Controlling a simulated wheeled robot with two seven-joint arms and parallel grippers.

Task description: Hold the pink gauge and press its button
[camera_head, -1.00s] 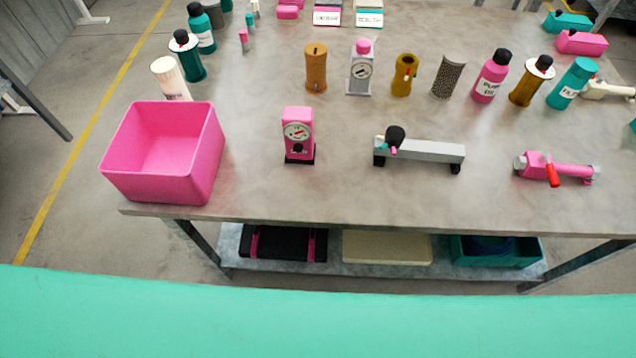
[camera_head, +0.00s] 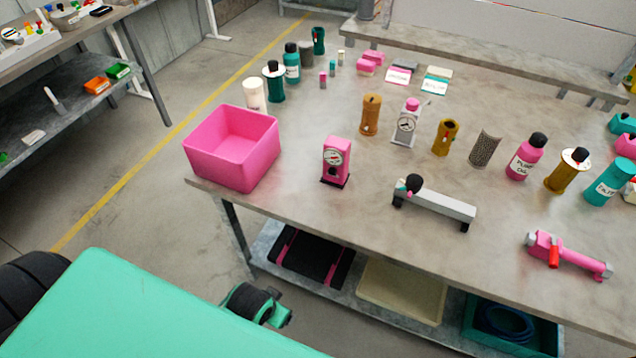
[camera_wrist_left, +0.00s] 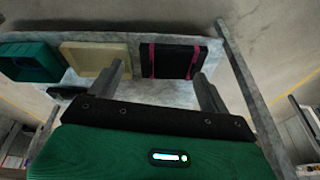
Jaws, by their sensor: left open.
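The pink gauge (camera_head: 335,162) stands upright on the grey table, with a round white dial on its upper front and a dark base. It is to the right of the pink bin and left of a grey bar tool. A dark spot sits below the dial; I cannot tell if it is the button. My left gripper (camera_wrist_left: 158,85) shows in the left wrist view, with its two fingers apart and nothing between them. It faces the table's lower shelf, and the gauge is not visible there. Neither gripper shows in the head view.
The pink bin (camera_head: 232,148) stands at the table's left corner. A grey bar tool (camera_head: 434,203) and a pink tool with a red lever (camera_head: 553,255) lie along the front. Bottles and cylinders stand behind.

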